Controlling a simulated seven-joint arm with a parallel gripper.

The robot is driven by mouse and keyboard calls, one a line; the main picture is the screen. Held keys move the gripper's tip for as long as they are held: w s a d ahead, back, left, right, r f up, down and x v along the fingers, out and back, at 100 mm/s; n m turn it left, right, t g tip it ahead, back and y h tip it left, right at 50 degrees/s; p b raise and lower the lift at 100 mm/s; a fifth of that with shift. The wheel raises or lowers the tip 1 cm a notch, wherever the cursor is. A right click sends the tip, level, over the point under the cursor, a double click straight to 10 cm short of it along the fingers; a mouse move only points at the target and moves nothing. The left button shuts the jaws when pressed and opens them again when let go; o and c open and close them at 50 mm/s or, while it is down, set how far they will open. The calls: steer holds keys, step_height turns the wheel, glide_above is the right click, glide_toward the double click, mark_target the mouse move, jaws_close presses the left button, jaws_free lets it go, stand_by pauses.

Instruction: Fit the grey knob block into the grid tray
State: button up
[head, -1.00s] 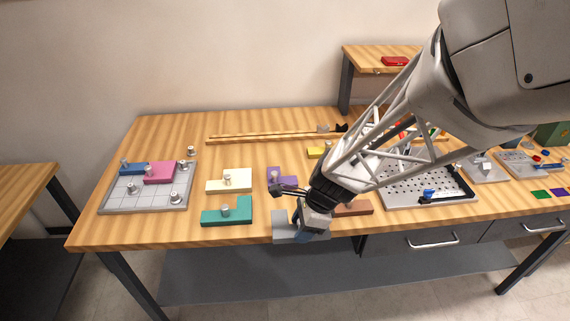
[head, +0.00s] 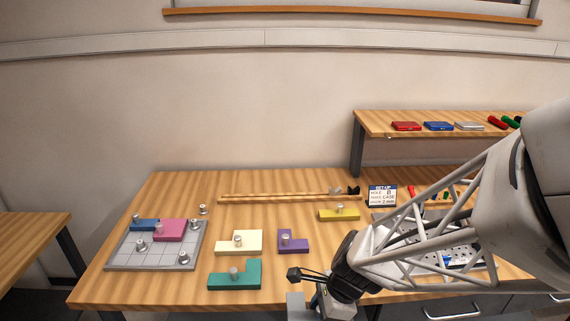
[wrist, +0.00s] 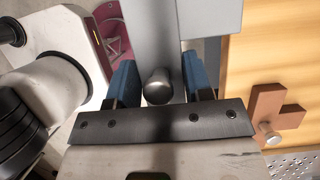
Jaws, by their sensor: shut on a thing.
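The grey knob block (head: 295,306) shows partly at the bottom of the head view, by the table's front edge. In the wrist view its flat grey body (wrist: 208,18) runs off the top, and its round metal knob (wrist: 158,88) is between my two blue fingers. My gripper (wrist: 158,80) is shut on the grey block; in the head view my gripper (head: 322,304) is low in the frame and partly cut off. The grid tray (head: 152,261) lies at the left of the table, with a blue block (head: 148,224) and a pink block (head: 172,232) at its back.
Metal knobs (head: 183,258) stand on the tray's front part. Cream (head: 250,246), teal (head: 248,278), purple (head: 296,245) and yellow (head: 345,215) blocks lie between the tray and my arm. A brown block (wrist: 278,112) shows in the wrist view. Wooden rails (head: 270,198) lie behind.

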stand_by(0.3)
steer(key=shift+r, duration=4.05)
steer(key=shift+w, duration=0.15)
steer(key=w+a+r+n+g+h, duration=0.25)
steer(key=w+a+n+h, duration=0.55)
steer(key=w+a+n, duration=1.75)
steer(key=w+a+f+n+t+y, duration=0.1)
steer(key=a+f+n+t, duration=0.1)
steer(key=a+n, duration=1.2)
steer(key=w+a+f+n+t+y, duration=0.2)
steer(key=a+n+t, duration=0.3)
steer(key=a+n, duration=0.9)
steer(key=a, duration=0.3)
steer(key=shift+a+f+y, duration=0.15)
steer(key=shift+f+y, duration=0.1)
steer(key=shift+y, duration=0.05)
